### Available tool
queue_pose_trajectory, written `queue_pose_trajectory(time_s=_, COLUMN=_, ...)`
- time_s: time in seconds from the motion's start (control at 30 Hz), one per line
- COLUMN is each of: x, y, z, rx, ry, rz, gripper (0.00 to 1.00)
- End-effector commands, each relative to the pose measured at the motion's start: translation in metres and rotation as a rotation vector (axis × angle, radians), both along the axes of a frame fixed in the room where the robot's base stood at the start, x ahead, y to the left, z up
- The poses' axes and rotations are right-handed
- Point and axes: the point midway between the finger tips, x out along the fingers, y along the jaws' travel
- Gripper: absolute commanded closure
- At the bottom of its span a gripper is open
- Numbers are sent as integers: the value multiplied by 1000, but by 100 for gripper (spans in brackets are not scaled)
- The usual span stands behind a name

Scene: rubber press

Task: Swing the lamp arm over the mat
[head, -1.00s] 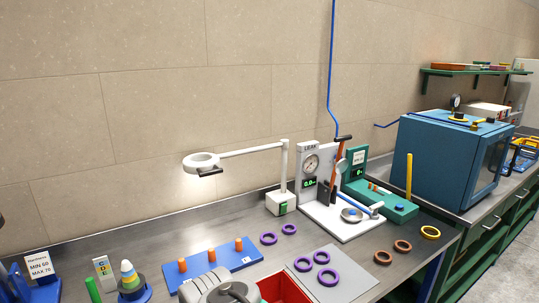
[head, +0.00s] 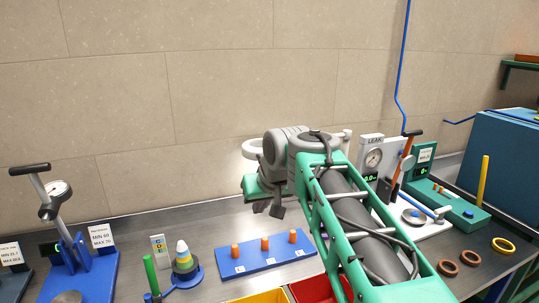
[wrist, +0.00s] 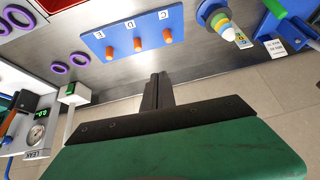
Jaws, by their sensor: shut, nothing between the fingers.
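The white lamp is partly hidden behind my arm in the head view; part of its ring head (head: 251,148) shows left of my wrist, and the top of its post (head: 347,138) shows to the right. In the wrist view its base (wrist: 71,94) with a green button stands at the left. My gripper (head: 268,209) is shut and empty, in front of the lamp's ring head in the head view; I cannot tell whether it touches. The closed fingers show in the wrist view (wrist: 157,90).
A blue board (head: 262,253) with orange pegs lies below my gripper. The leak tester (head: 373,160) stands at right. A cone of stacked rings (head: 184,258) and a gauge stand (head: 85,265) are at left. Yellow (head: 262,297) and red bins sit in front.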

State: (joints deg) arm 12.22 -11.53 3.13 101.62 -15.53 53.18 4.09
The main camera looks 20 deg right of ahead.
Motion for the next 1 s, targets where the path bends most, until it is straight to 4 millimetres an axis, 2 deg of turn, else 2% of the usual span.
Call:
queue_pose_trajectory(time_s=0.03, x=33, y=-21, z=22, rx=-2, ry=-48, rz=-10, gripper=100)
queue_pose_trajectory(time_s=0.13, x=82, y=-57, z=66, rx=-17, ry=-140, rz=-13, gripper=100)
queue_pose_trajectory(time_s=0.2, x=104, y=-78, z=87, rx=-31, ry=-187, rz=-13, gripper=100)
queue_pose_trajectory(time_s=0.33, x=122, y=-99, z=108, rx=-51, ry=-237, rz=-10, gripper=100)
queue_pose_trajectory(time_s=0.47, x=125, y=-102, z=114, rx=-55, ry=-248, rz=-9, gripper=100)
queue_pose_trajectory(time_s=0.73, x=127, y=-101, z=112, rx=-55, ry=-247, rz=-7, gripper=100)
queue_pose_trajectory(time_s=0.87, x=138, y=-100, z=102, rx=-52, ry=-245, rz=-6, gripper=100)
queue_pose_trajectory(time_s=1.0, x=158, y=-100, z=83, rx=-52, ry=-243, rz=-6, gripper=100)
